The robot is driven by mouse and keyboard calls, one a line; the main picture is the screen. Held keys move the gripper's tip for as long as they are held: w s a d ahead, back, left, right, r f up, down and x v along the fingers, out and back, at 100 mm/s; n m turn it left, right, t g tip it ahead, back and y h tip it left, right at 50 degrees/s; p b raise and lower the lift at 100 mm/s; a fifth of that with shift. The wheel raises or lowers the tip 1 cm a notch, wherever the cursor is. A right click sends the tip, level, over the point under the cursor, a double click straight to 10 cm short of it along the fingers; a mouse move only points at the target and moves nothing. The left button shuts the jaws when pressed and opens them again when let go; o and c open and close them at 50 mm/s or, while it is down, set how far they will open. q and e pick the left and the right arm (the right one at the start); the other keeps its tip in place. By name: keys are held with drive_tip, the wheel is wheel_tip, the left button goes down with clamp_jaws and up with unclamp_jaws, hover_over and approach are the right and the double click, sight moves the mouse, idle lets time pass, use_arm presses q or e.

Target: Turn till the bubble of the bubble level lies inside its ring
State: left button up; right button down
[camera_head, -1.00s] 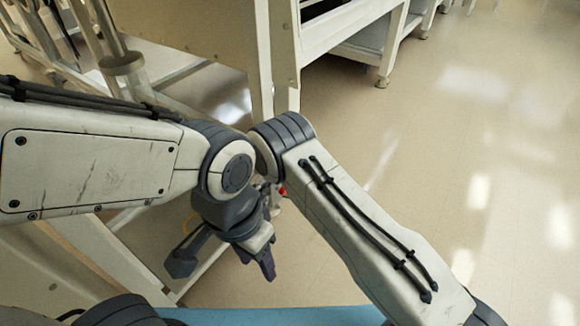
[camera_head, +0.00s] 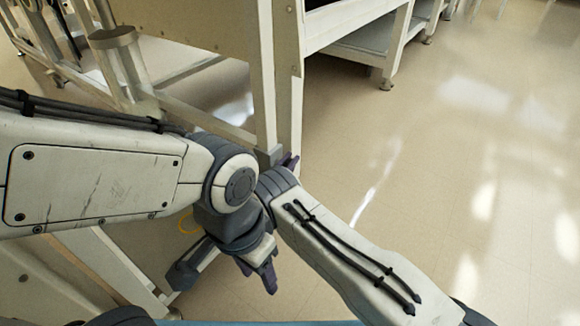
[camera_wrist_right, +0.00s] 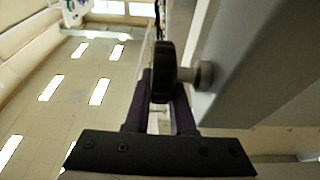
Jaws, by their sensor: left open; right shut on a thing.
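In the right wrist view a black round knob (camera_wrist_right: 163,72) sits on a short metal stem that comes from a grey beam at the right. My right gripper (camera_wrist_right: 163,90) has its dark fingers on either side of this knob and is shut on it. In the head view my right gripper (camera_head: 288,161) shows only in part beyond its wrist, by the frame's leg; the knob cannot be made out there. My left gripper (camera_head: 259,272) hangs lower, open and empty, pointing down over the floor. I see no bubble level or ring in either view.
A pale frame leg (camera_head: 288,100) stands right by my right gripper, with a lower rail running left from it. A metal cylinder (camera_head: 115,42) is at the upper left. A yellow loop (camera_head: 189,222) lies behind my left wrist. The floor (camera_head: 450,170) at the right is clear.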

use_arm(q)
drive_tip(key=shift+f, duration=0.45)
use_arm(e)
drive_tip(key=shift+s, duration=0.1)
drive_tip(key=c, duration=1)
unclamp_jaws()
drive_tip(key=shift+c, duration=0.2)
use_arm(q)
drive_tip(key=shift+b, duration=0.3)
use_arm(e)
drive_tip(key=shift+f, duration=0.1)
